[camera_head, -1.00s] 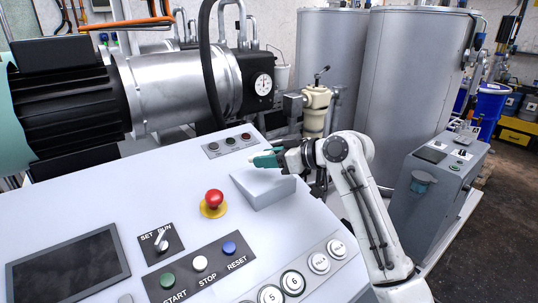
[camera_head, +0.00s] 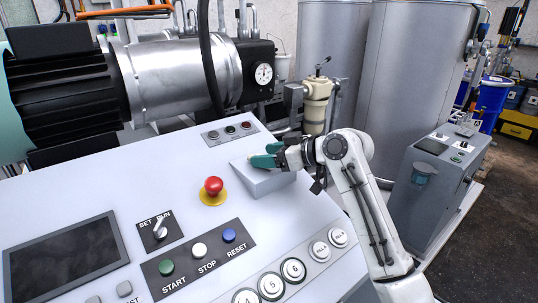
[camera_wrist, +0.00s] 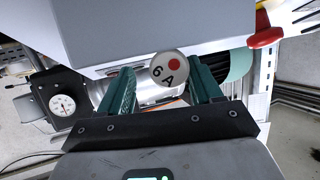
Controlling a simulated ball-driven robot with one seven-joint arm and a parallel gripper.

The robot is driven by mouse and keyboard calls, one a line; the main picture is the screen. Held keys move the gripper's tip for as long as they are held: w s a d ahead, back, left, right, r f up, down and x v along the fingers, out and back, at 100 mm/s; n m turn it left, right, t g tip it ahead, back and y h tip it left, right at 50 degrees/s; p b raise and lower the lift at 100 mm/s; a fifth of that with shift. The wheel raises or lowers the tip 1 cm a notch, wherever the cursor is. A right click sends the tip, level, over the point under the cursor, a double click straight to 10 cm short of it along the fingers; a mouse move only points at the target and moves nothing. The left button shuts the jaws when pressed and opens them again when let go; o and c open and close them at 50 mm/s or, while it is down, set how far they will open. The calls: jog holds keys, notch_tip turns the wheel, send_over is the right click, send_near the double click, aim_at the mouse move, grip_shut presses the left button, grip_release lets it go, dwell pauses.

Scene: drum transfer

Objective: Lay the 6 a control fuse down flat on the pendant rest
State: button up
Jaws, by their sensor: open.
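The 6 A fuse (camera_wrist: 168,68) shows in the wrist view as a pale round end with a red dot and "6 A" on it. It is between the green fingertips of my open gripper (camera_wrist: 160,78), with a visible gap on its left. The pendant rest (camera_head: 268,183) is a pale grey sloped block on the console. In the head view my gripper (camera_head: 262,155) is at the top of this block. In that view a small pale bit by the fingertips may be the fuse. Contact between fuse and rest is unclear.
A red stop button (camera_head: 213,186) stands up from the console left of the rest. Small indicator lights (camera_head: 230,130) sit behind it, and numbered buttons (camera_head: 293,269) in front. A large motor (camera_head: 70,95) and a dial gauge (camera_head: 263,73) are beyond the console.

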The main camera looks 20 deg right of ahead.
jog(key=shift+d, duration=0.1)
jog(key=b+v, duration=0.2)
jog(key=v, duration=0.8)
jog(key=shift+s+d, duration=0.15)
jog(key=shift+s, duration=0.1)
jog(key=shift+r, duration=0.15)
